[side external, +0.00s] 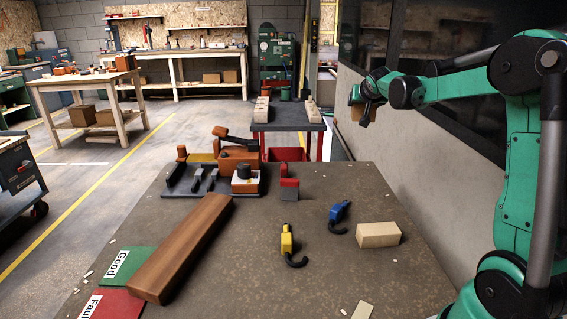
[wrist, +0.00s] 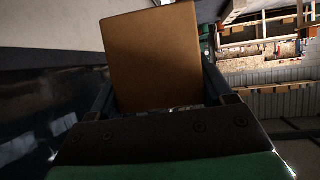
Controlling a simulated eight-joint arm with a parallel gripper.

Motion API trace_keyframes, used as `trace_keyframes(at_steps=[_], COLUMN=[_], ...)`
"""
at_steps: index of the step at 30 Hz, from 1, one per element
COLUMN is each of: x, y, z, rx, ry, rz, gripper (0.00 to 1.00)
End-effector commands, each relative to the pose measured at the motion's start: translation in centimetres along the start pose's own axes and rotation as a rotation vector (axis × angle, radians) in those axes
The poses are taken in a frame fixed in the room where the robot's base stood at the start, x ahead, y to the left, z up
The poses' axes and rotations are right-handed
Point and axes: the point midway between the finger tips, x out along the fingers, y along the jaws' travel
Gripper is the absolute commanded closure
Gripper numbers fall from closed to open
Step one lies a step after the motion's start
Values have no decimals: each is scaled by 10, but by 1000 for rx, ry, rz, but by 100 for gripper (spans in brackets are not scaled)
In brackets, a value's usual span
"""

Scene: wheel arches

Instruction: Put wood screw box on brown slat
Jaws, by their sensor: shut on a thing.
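My gripper (side external: 366,96) is raised at the right, well above the table and beyond its far right part. It is shut on a brown box, taken as the wood screw box (side external: 357,111); no label shows. In the wrist view, the wood screw box (wrist: 150,52) shows a flat tan face between the two dark fingers of my gripper (wrist: 158,95). The brown slat (side external: 185,245) is a long wooden beam lying diagonally on the left part of the table. Its top is bare, and the box is far from it.
A beige block (side external: 377,235), a blue hook (side external: 339,216) and a yellow hook (side external: 288,243) lie right of the slat. A tool tray (side external: 205,182) and a red block (side external: 289,187) stand at the back. Green and red mats (side external: 120,268) lie left. A wall (side external: 400,165) flanks the right.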

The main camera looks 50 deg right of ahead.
Motion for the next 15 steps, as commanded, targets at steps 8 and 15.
trace_keyframes(at_steps=[8,15], x=[-44,-121], y=[-130,-248], z=[11,42], rx=[-133,-273], ry=[1,1], rz=[-244,-500], gripper=[91,91])
